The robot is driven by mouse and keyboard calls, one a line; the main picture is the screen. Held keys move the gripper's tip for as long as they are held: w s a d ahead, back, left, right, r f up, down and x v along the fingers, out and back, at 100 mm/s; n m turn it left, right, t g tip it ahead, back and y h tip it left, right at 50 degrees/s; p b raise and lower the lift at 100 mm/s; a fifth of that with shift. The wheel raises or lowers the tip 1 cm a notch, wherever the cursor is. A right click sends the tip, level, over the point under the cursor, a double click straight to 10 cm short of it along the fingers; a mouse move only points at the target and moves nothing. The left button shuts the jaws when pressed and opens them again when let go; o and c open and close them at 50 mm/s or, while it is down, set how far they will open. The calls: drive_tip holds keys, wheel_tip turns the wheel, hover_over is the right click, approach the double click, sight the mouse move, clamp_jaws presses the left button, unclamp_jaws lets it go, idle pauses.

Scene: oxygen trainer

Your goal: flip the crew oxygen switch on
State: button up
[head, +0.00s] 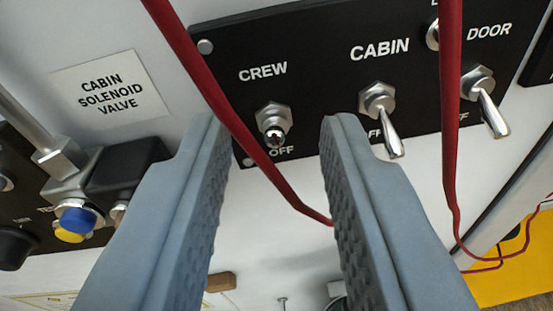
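The crew switch (273,117) is a metal toggle with a hex nut on a black panel, under the white word CREW. Its short lever is seen nearly end-on, with its tip slightly below the nut, so I cannot tell its exact tilt. My gripper (273,133) is open and empty. In the picture its two grey ridged fingers stand left and right of the crew switch. I see no contact with the lever.
The cabin switch (378,100) and door switch (479,85) are to the right, levers pointing down. Red wires (229,118) hang across the view, one between the fingers. A solenoid valve (72,180) with blue and yellow fittings is left. A yellow surface (515,262) is lower right.

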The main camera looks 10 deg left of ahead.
drive_tip(key=s+r, duration=0.2)
drive_tip(key=s, duration=1.5)
drive_tip(key=shift+a, duration=0.25)
drive_tip(key=s+a+r+n+t, duration=0.1)
drive_tip(key=s+a+t, duration=0.4)
drive_tip(key=a, duration=0.6)
drive_tip(key=s+a+f+g, duration=0.2)
drive_tip(key=s+a+f, duration=0.2)
drive_tip(key=s+f, duration=0.2)
drive_tip(key=s+a+f+n+g, duration=0.1)
drive_tip(key=s+a+f, duration=0.4)
drive_tip(key=f, duration=0.6)
drive_tip(key=shift+s+g+y, duration=0.3)
drive_tip(key=shift+s+g, duration=0.25)
drive_tip(key=shift+g, duration=0.05)
drive_tip(key=shift+a, duration=0.1)
